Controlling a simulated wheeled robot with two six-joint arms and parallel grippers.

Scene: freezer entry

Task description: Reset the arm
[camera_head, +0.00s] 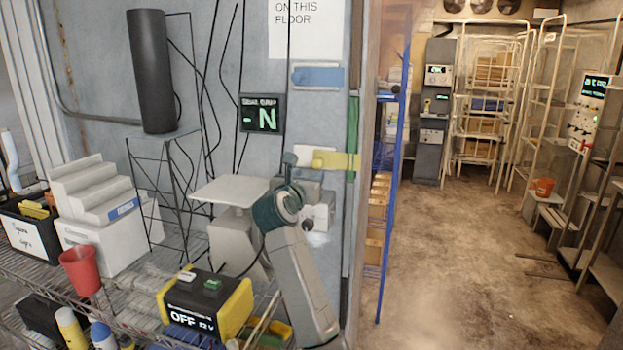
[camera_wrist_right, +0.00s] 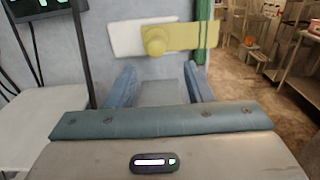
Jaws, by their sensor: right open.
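My right arm (camera_head: 300,280) rises from the bottom of the head view and ends in front of the grey wall panel. Its gripper (camera_head: 291,170) is at the yellow-and-white latch (camera_head: 340,161) with a round yellow knob. In the right wrist view, the two blue fingers of the gripper (camera_wrist_right: 161,80) stand apart with nothing between them. The yellow latch (camera_wrist_right: 185,37) with its knob lies beyond the fingertips, and its white plate is at the left. Whether the gripper touches the latch cannot be told. My left gripper is not in view.
A wire shelf (camera_head: 130,305) holds a yellow-black box reading OFF (camera_head: 205,302), a red cup (camera_head: 80,270) and white stepped blocks (camera_head: 95,190). A pale scale (camera_head: 230,195) stands beside my arm. The doorway at the right opens onto clear brown floor (camera_head: 450,260) between racks.

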